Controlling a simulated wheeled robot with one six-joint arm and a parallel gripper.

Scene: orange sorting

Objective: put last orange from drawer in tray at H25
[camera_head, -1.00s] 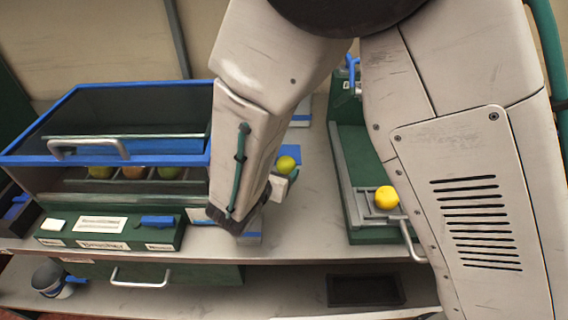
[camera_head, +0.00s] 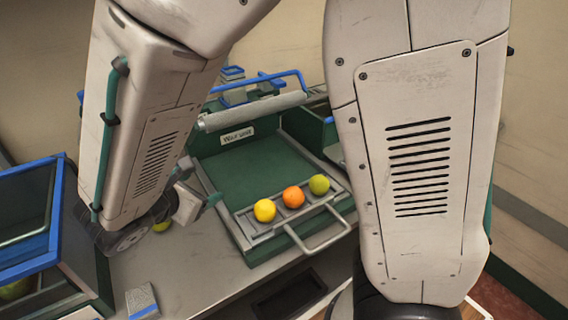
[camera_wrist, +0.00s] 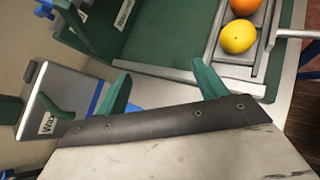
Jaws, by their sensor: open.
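In the head view, a yellow fruit (camera_head: 265,210), an orange fruit (camera_head: 293,197) and a green fruit (camera_head: 319,185) sit in a row in a grey metal drawer tray (camera_head: 335,239) with a bar handle, at the front of a green unit (camera_head: 232,177). The wrist view also shows the yellow fruit (camera_wrist: 238,36) and part of the orange one (camera_wrist: 244,5). My gripper (camera_wrist: 165,84) is open with nothing between its green fingers, to the left of the drawer tray. In the head view its fingers are partly hidden by my wrist. No H25 mark is readable.
A blue-edged glass case (camera_head: 40,225) stands at the left with fruit inside. A small grey block (camera_head: 142,302) is near the bench's front edge. A dark recess (camera_head: 288,297) lies below the bench.

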